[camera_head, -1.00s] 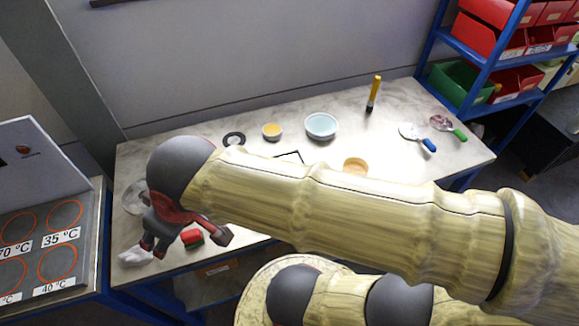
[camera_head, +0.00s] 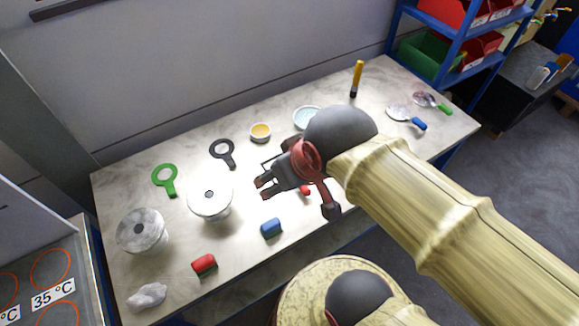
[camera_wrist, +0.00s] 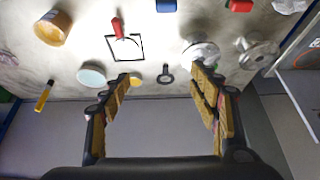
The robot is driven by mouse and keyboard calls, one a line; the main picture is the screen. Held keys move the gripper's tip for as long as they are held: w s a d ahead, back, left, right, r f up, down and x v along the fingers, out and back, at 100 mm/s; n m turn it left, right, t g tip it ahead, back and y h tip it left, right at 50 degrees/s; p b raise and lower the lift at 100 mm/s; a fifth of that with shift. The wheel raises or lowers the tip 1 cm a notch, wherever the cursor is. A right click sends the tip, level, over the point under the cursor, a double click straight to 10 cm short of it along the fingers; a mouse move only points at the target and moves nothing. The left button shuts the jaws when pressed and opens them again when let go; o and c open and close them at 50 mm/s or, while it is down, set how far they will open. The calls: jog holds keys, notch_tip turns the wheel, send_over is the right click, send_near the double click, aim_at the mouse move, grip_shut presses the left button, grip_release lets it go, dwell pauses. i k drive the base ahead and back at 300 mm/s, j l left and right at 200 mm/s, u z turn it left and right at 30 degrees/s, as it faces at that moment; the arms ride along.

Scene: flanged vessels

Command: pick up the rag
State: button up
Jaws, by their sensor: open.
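The rag, a crumpled whitish cloth (camera_head: 147,296), lies at the front left corner of the table. It also shows at the top right edge of the wrist view (camera_wrist: 290,6), partly cut off. My gripper (camera_head: 263,188) is above the middle of the table, well to the right of and behind the rag, with its fingers pointing left. In the wrist view the two fingers (camera_wrist: 160,76) are wide apart, with nothing between them.
A red block (camera_head: 204,264) lies close to the rag, and a blue block (camera_head: 271,228) further right. Two flanged vessels (camera_head: 142,231) (camera_head: 210,198) stand behind. Green (camera_head: 165,180) and black (camera_head: 223,152) ring tools lie at the back. Hotplates (camera_head: 40,290) adjoin the table's left side.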

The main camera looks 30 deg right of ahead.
aim_at(150, 295)
jog(key=u, duration=1.7)
jog(key=i+j+z, duration=0.15)
jog(key=z, duration=0.2)
jog(key=i+j+z, duration=0.1)
jog(key=j+z, duration=0.4)
jog(key=z, duration=0.2)
jog(key=i, duration=0.05)
